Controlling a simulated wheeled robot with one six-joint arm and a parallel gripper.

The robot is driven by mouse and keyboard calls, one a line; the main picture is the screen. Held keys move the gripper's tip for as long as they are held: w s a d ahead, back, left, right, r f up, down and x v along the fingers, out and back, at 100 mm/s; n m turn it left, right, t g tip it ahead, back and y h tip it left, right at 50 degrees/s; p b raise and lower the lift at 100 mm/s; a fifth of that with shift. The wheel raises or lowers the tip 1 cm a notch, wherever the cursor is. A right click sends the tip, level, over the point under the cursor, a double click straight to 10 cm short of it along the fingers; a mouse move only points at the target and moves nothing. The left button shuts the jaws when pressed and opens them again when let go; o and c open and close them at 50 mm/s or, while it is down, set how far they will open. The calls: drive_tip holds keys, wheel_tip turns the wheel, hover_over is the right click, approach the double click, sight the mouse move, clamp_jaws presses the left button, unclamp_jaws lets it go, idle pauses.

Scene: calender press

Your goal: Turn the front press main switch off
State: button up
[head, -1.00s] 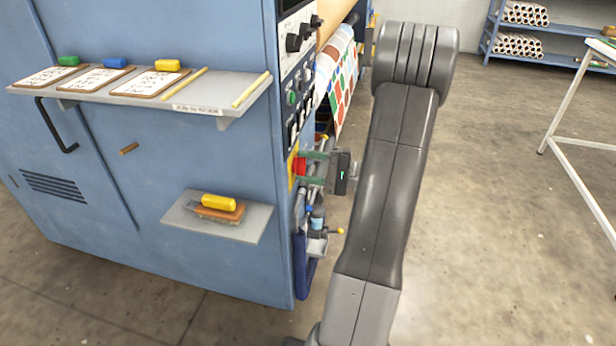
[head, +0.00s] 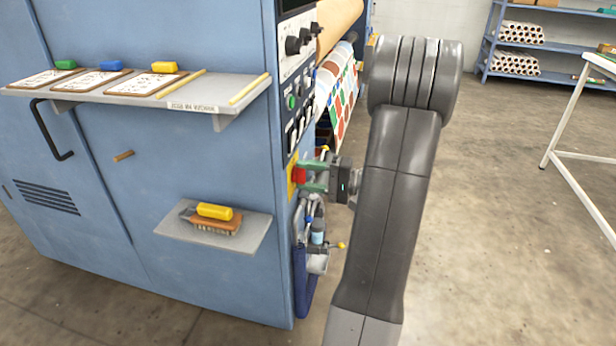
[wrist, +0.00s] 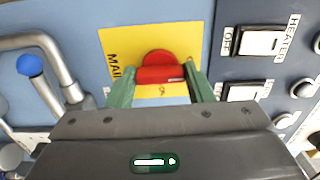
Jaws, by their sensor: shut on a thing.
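The main switch is a red rotary knob (wrist: 158,68) on a yellow plate (wrist: 117,40) on the press's front face. In the wrist view its handle bar lies crosswise, level across the picture, between my two green fingers. My gripper (wrist: 160,88) is shut on this red handle, one finger at each end of it. In the head view my gripper (head: 313,177) reaches in from the right, and the red knob (head: 299,174) shows between the fingers. The plate's lettering is partly hidden; "MAI" and a small mark below the knob show.
A dark panel with a white heater rocker switch (wrist: 262,42) is just right of the knob. A pipe with a blue ball handle (wrist: 29,65) is at the left.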

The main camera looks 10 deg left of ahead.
drive_tip(key=o, duration=1)
drive_tip(key=shift+c, duration=0.2)
drive_tip(key=d+p, duration=0.3)
drive_tip(key=d, duration=1.1)
drive_tip(key=shift+s+p, duration=0.25)
drive_tip(key=shift+p, duration=0.1)
drive_tip(key=shift+a, duration=0.2)
drive_tip(key=a+b, duration=0.3)
drive_tip(key=a, duration=1)
drive_tip(key=shift+w+a, duration=0.25)
drive_tip(key=shift+a, duration=0.1)
